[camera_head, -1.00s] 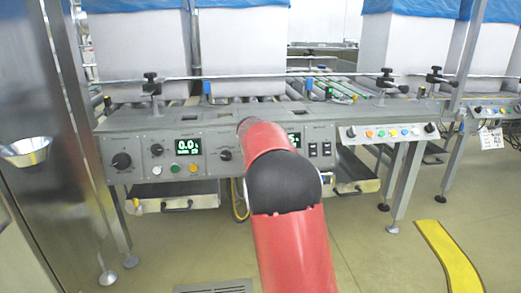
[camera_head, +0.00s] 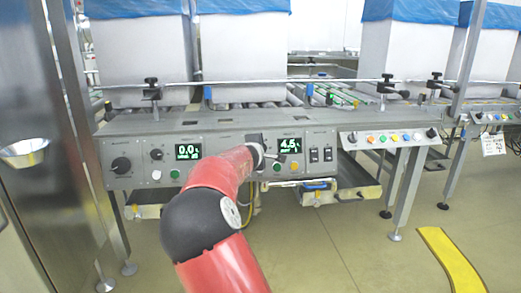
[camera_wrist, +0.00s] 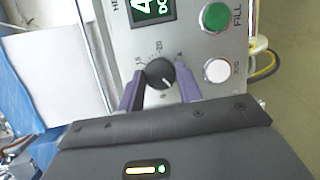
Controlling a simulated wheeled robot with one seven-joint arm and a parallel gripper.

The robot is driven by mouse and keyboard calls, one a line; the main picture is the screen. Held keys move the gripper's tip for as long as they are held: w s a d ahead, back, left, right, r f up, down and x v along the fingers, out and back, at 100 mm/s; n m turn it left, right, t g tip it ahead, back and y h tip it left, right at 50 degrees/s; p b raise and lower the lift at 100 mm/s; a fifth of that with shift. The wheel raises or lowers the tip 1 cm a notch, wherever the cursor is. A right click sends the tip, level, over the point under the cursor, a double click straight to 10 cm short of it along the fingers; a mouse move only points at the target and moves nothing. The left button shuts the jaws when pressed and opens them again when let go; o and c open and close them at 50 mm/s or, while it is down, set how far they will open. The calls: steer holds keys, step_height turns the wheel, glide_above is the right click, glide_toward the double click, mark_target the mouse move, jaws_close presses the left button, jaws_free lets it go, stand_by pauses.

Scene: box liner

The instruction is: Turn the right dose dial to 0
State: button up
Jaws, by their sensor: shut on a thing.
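The right dose dial (camera_wrist: 160,73) is a round black knob with a white mark and a printed scale around it, in the middle of the wrist view. My gripper (camera_wrist: 160,82) has its two purple fingers on either side of the knob, closed on it. In the head view, my arm and wrist cover the dial. The right dose display (camera_head: 289,145) reads 4.5 in green digits; part of it shows at the top of the wrist view (camera_wrist: 152,8). The left dose display (camera_head: 188,149) reads 0.0, with its small black dial (camera_head: 156,155) beside it.
A green FILL button (camera_wrist: 215,17) and a white button (camera_wrist: 217,69) sit close to the dial. A large black knob (camera_head: 121,165) is at the far left. White liner boxes (camera_head: 245,50) stand behind.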

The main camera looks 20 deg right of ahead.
steer(key=shift+f+n+t, duration=0.1)
steer(key=shift+n+t, duration=0.3)
steer(key=shift+n, duration=1.5)
steer(key=o, duration=1)
steer(key=shift+d, duration=0.1)
steer(key=v, duration=0.7)
steer(key=shift+s+a, duration=0.25)
steer(key=shift+s, duration=0.05)
steer(key=shift+f, duration=0.1)
